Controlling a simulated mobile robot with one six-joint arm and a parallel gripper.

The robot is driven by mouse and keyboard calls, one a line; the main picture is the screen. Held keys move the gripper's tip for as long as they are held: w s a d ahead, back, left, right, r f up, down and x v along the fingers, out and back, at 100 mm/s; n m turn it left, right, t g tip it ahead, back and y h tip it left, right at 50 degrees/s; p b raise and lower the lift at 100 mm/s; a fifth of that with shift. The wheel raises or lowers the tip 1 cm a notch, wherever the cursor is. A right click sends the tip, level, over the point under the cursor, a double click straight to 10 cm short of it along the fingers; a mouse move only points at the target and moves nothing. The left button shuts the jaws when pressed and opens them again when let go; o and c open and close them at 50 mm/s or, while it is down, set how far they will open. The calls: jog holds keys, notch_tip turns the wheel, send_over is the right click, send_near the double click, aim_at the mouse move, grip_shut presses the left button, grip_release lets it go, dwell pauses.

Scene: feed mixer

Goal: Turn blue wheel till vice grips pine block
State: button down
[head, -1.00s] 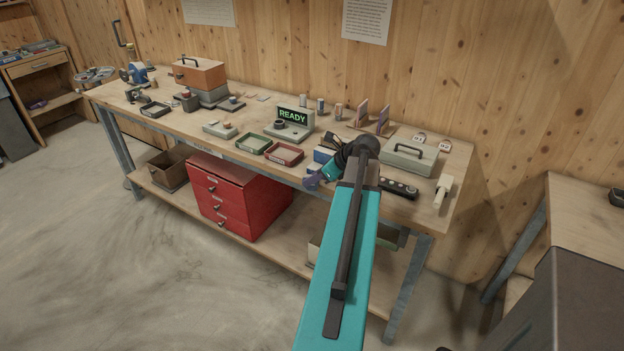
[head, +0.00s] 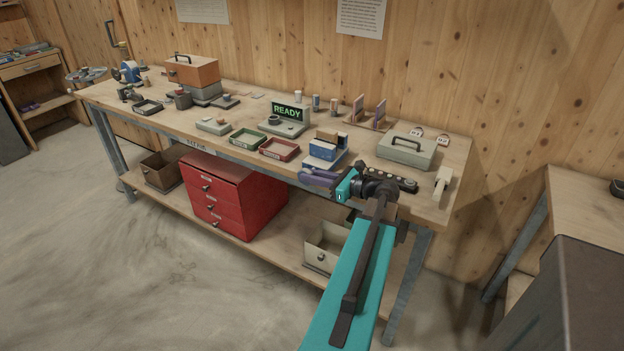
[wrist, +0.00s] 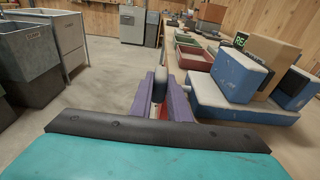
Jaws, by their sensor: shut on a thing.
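The vice (head: 323,163) stands at the front edge of the workbench, with blue jaws (head: 322,149) on a blue-grey base. In the wrist view its blue jaws (wrist: 235,75) stand either side of the tan pine block (wrist: 267,58). I cannot tell whether both jaws touch the block. My gripper (head: 308,176), with purple fingers, is at the left front of the vice. In the wrist view my gripper (wrist: 165,98) is shut on a dark, edge-on rounded piece (wrist: 159,84), apparently the vice's wheel.
A green tray (head: 246,138) and a red tray (head: 279,150) lie left of the vice. A grey box with a handle (head: 406,151) stands to its right. A display (head: 287,113) reads READY. A red drawer cabinet (head: 233,195) sits below the bench.

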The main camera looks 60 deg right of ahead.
jog(key=shift+t, duration=0.4)
jog(key=c, duration=1.7)
grip_release()
jog(key=shift+s, duration=0.15)
jog(key=s, duration=0.4)
jog(key=s+b, duration=0.1)
jog(key=s, duration=0.4)
jog(key=s+r+b, duration=0.1)
jog(key=s, duration=0.3)
jog(key=shift+s, duration=0.25)
